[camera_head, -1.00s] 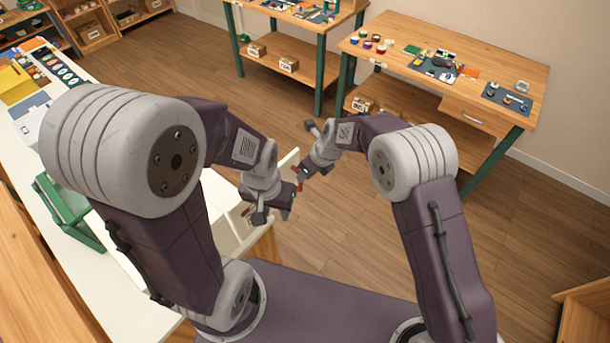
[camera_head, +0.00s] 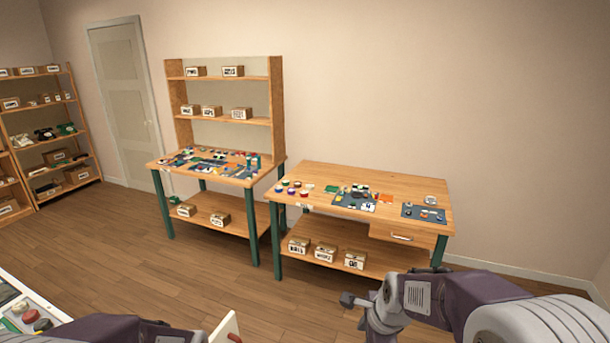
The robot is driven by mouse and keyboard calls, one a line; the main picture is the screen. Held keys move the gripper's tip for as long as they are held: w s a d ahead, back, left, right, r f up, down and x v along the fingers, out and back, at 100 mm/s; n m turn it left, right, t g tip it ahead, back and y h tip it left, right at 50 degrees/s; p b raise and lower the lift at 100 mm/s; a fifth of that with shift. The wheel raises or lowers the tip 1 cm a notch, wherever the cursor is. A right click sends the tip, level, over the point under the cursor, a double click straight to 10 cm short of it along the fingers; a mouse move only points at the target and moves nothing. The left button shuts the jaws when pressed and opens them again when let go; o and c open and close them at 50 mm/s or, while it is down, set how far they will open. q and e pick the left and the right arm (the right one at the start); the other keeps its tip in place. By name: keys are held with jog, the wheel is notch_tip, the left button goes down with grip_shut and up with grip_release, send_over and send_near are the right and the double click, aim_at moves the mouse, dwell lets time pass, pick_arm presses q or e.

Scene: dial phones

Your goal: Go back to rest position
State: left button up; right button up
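My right arm (camera_head: 425,297) comes in from the lower right, and its grey wrist (camera_head: 380,312) points down past the bottom edge. The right gripper's fingers are out of view. A small part of my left arm (camera_head: 120,332) shows at the bottom left, and the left gripper is below the picture. I see nothing held, as both fingertip areas are cut off.
A workbench (camera_head: 400,185) with a drawer stands ahead, and a shelved bench (camera_head: 262,174) is left of it. Dial phones (camera_head: 67,129) sit on the far-left rack. A white surface (camera_head: 60,315) is at lower left. The wooden floor (camera_head: 150,260) between is clear.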

jog(key=s+d+f+n+g, duration=0.1)
jog(key=s+d+f+n, duration=0.1)
jog(key=s+n, duration=0.4)
jog(key=s+d+f+n+g+h, duration=0.1)
jog(key=s+d+f+n, duration=0.1)
jog(key=s+n, duration=0.5)
jog(key=f+n, duration=0.1)
jog(key=n, duration=0.4)
jog(key=shift+s+g, duration=0.3)
jog(key=shift+a, duration=0.2)
